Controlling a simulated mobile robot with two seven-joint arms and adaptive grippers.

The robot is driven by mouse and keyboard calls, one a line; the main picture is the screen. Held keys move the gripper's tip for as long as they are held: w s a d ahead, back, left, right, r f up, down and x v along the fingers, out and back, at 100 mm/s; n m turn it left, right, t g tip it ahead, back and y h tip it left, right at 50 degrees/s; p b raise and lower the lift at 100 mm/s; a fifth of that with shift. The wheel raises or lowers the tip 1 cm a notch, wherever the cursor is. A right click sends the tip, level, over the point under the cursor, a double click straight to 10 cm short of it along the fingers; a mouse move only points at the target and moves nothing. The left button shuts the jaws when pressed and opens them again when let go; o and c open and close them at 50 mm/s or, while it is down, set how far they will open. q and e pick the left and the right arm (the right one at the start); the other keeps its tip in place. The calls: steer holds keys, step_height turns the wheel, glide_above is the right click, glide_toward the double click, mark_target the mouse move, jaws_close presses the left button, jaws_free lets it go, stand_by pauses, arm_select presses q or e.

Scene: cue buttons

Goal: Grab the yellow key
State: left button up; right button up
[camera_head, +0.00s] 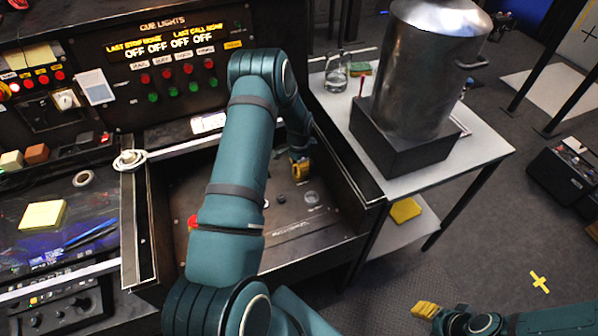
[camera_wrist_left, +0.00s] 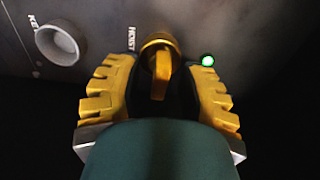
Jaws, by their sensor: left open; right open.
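The yellow key (camera_wrist_left: 161,72) stands in a round yellow lock marked HOIST on a dark panel in the left wrist view. My left gripper (camera_wrist_left: 160,85) is open, with one yellow padded finger on each side of the key. Gaps show between the fingers and the key. In the head view my left gripper (camera_head: 300,168) is over the desk panel, partly behind my arm, and I cannot make out the key there. My right gripper (camera_head: 428,312) is open and empty above the floor at the lower right.
A pale round knob (camera_wrist_left: 58,44) sits left of the lock, and a lit green lamp (camera_wrist_left: 208,60) sits right of it. A red button (camera_head: 193,222) is on the desk panel.

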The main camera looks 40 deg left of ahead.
arm_select(q)
jaws_close()
